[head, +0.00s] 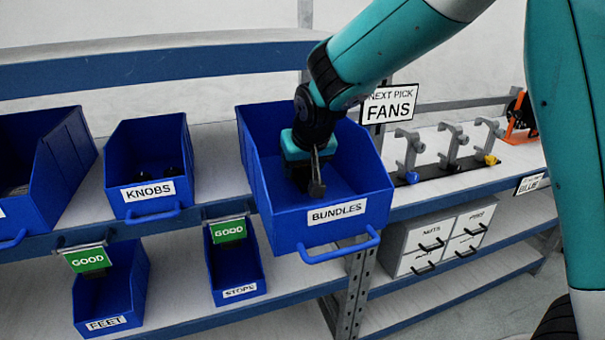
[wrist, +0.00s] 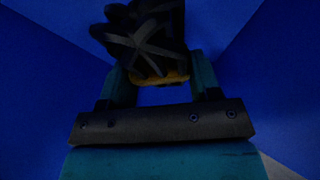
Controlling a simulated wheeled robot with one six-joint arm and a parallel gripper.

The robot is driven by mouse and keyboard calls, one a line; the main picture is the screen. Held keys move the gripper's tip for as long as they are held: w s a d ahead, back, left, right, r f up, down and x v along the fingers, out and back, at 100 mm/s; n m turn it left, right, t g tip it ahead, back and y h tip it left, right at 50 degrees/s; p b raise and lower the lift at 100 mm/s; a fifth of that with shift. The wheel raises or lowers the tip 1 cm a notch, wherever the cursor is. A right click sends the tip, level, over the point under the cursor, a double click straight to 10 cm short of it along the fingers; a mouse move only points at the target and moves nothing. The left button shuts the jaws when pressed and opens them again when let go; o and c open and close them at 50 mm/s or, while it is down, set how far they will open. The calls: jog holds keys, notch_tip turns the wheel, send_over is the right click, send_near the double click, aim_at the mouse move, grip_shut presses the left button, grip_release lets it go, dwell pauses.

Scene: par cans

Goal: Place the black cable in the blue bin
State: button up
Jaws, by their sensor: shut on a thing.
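The blue bin labelled BUNDLES (head: 282,225) sits pulled out at the front of the upper shelf, with its mouth open upward. My gripper (head: 308,180) points down inside it, below the rim. In the wrist view, my gripper (wrist: 160,88) is shut on the black cable (wrist: 148,38), a coiled dark bundle with a yellowish strip at its lower edge. Blue bin walls (wrist: 45,75) surround it there. In the head view the cable is hard to tell from my dark fingers. Whether it touches the bin floor I cannot tell.
A blue KNOBS bin (head: 148,208) stands to the left, another blue bin (head: 62,165) further left. FEET (head: 90,310) and STOPS (head: 235,278) bins sit below. A FANS sign (head: 391,104) and grey clamp stands (head: 452,145) stand to the right.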

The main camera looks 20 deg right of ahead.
jog(key=shift+f, duration=1.25)
jog(key=shift+f, duration=0.15)
jog(key=o, duration=1.1)
jog(key=shift+s+r, duration=0.2)
jog(key=shift+r, duration=0.3)
jog(key=v, duration=1.1)
jog(key=shift+s+r+b, duration=0.1)
jog(key=shift+b, duration=0.2)
